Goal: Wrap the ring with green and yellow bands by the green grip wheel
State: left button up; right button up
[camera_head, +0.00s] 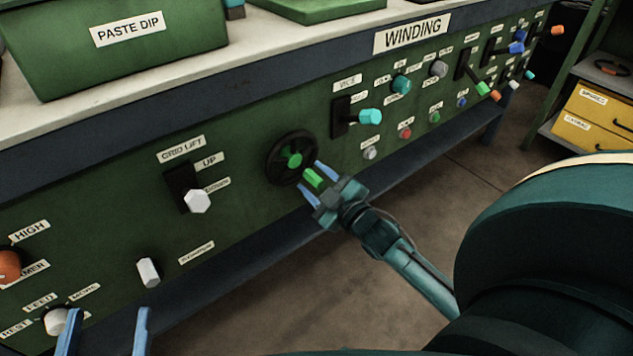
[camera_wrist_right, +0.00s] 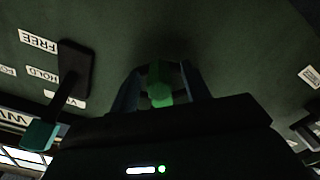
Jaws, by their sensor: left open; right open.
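A dark round wheel (camera_head: 275,163) with a green hub (camera_head: 290,159) is on the front of the green panel, left of centre in the head view. Its green grip (camera_head: 314,178) sticks out at the lower right. My right gripper (camera_head: 311,176) is open, with its blue fingers on either side of the grip. In the right wrist view the grip (camera_wrist_right: 159,86) stands between the open fingers; contact cannot be told. My left gripper (camera_head: 107,312) is open and empty at the bottom left, its fingers in front of the lower panel. The ring with green and yellow bands is not in view.
The panel carries several levers and knobs, including a cyan-handled lever (camera_head: 370,117) right of the wheel and a white-handled lever (camera_head: 197,201) left of it. A green paste dip bin (camera_head: 190,50) stands on the bench top. Floor (camera_head: 460,180) shows below the panel.

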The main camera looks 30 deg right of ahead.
jog(key=shift+c, duration=0.4)
grip_shut()
dwell(0.4)
